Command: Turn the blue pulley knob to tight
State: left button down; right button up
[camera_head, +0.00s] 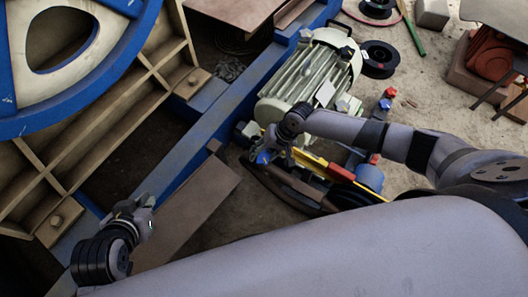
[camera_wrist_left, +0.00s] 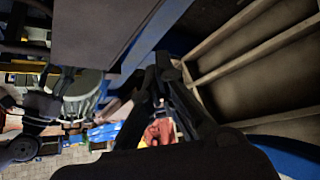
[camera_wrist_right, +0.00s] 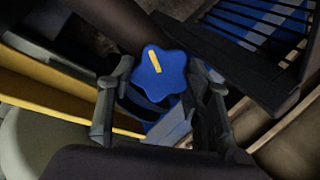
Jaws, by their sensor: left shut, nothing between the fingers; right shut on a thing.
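The blue pulley knob (camera_wrist_right: 163,72) is star-shaped with a yellow stripe on its face, which runs slightly tilted from upper left to lower right. It shows small and partly covered in the head view (camera_head: 264,157), beside the motor. My right gripper (camera_wrist_right: 158,100) has a finger on each side of the knob and is shut on it; the finger contact is partly hidden. In the head view my right gripper (camera_head: 277,150) reaches in from the right. My left gripper (camera_head: 142,208) is shut and empty above the blue frame, away from the knob; its fingers show dark in the left wrist view (camera_wrist_left: 160,75).
A pale ribbed motor (camera_head: 310,75) stands behind the knob. A big blue-rimmed wheel (camera_head: 70,60) fills the upper left. Sandy ground at the right is partly clear.

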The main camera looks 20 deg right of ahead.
pick_arm(q)
jog(key=s+g, duration=0.1)
jog(key=s, duration=0.1)
jog(key=s+a+f+g, duration=0.1)
jog(key=s, duration=0.2)
jog(key=s+a+f+g+y+p, duration=0.1)
jog(key=s+g, duration=0.1)
jog(key=shift+s+a+f, duration=0.2)
jog(key=shift+s, duration=0.1)
pick_arm(e)
jog(key=shift+m, duration=0.5)
jog(key=shift+d, duration=0.1)
jog(key=o, duration=1.1)
jog(key=shift+o, duration=0.2)
jog(key=v, duration=1.2)
jog(key=shift+s+f, duration=0.1)
jog(key=shift+s, duration=0.05)
